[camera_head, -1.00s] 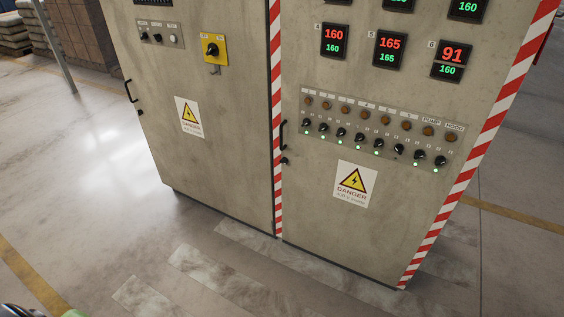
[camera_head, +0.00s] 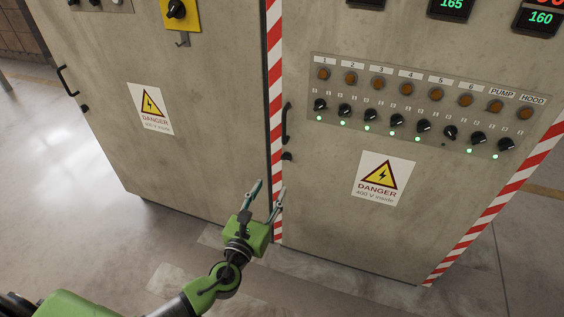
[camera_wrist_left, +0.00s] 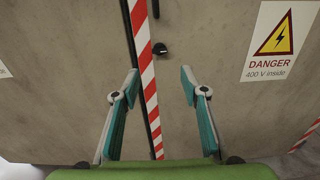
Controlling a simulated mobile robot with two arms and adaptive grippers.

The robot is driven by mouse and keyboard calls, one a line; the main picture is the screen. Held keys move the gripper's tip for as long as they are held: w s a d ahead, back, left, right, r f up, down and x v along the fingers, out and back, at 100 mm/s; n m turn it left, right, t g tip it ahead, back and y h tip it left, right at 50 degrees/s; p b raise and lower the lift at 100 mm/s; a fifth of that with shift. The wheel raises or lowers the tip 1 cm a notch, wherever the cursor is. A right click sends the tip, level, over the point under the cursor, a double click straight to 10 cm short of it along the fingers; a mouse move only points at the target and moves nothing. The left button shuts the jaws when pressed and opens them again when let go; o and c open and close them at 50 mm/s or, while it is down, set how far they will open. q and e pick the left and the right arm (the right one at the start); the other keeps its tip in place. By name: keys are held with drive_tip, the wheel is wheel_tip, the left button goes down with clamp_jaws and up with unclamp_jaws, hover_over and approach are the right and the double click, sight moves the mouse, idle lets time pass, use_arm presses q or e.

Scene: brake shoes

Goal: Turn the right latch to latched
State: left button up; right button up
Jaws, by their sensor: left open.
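The right latch (camera_head: 287,156) is a small black turn-knob on the left edge of the right cabinet door, just below a black bar handle (camera_head: 287,123). It also shows in the left wrist view (camera_wrist_left: 160,48), above the space between my fingertips; its lever looks roughly sideways, but it is too small to read its setting surely. My left gripper (camera_head: 268,188) is open and empty, below the latch and apart from it, in front of the striped strip. In the left wrist view both fingers (camera_wrist_left: 160,82) are spread, one on each side of the strip. My right gripper is out of view.
The red-and-white strip (camera_head: 275,80) runs between the two doors. The right door carries a switch panel (camera_head: 420,110) and a danger sign (camera_head: 383,178). The left door has a handle (camera_head: 66,80) and another black latch (camera_head: 85,108). The floor before the cabinet looks clear.

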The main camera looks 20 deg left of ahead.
sight(285, 160)
use_arm(q)
drive_tip(key=w, duration=1.1)
drive_tip(key=shift+w+d+f+b, duration=0.1)
drive_tip(key=shift+d+b, duration=0.1)
drive_tip(key=shift+b, duration=0.2)
drive_tip(key=shift+w, duration=0.45)
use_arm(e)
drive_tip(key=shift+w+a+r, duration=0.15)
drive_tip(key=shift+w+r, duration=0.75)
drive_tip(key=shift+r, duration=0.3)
use_arm(q)
drive_tip(key=c, duration=1.1)
